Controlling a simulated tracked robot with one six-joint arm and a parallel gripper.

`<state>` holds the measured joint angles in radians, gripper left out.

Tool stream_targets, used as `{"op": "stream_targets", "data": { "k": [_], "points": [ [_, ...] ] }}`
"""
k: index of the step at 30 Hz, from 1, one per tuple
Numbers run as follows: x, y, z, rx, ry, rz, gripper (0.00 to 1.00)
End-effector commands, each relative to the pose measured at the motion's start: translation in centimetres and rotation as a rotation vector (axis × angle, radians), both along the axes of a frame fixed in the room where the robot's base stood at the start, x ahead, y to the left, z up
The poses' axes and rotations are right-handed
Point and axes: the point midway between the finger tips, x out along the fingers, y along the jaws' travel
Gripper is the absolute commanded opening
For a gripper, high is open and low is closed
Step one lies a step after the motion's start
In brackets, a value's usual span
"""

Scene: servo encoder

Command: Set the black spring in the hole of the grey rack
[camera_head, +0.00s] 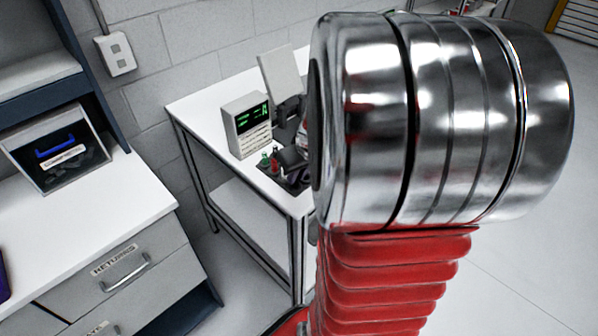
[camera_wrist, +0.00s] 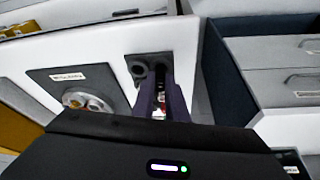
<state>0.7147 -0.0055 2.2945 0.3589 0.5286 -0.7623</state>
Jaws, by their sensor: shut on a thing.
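In the wrist view my gripper (camera_wrist: 164,88) reaches forward with its two dark purple fingers close together. It is shut on a small dark thing, the black spring (camera_wrist: 160,73), which is mostly hidden between the fingers. The spring's tip is over or against the small grey rack (camera_wrist: 132,59), and I cannot tell whether it is inside a hole. A round dark opening with a raised grey rim (camera_wrist: 138,70) shows on the rack just left of the fingers. In the head view my own arm covers much of the picture, and I cannot make out the fingers, spring or rack there.
A grey plate with a label and a round metal part (camera_wrist: 88,102) lies left of the fingers in the wrist view. Grey drawers (camera_wrist: 275,75) stand to the right. The head view shows a white table (camera_head: 205,95) with a green-display instrument (camera_head: 247,125).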

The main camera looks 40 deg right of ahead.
Motion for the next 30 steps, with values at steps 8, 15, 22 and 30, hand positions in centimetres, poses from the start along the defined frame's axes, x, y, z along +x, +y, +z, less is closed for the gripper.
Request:
{"op": "stream_targets", "data": {
  "k": [8, 15, 22, 30],
  "points": [
    [-0.01, 0.00, -0.07, 0.000, 0.000, 0.000, 0.00],
    [-0.05, 0.02, -0.54, 0.002, 0.001, -0.001, 0.00],
    [-0.05, 0.02, -0.71, 0.000, 0.001, 0.000, 0.00],
    [-0.03, 0.02, -0.70, 0.000, 0.000, 0.000, 0.22]
  ]
}}
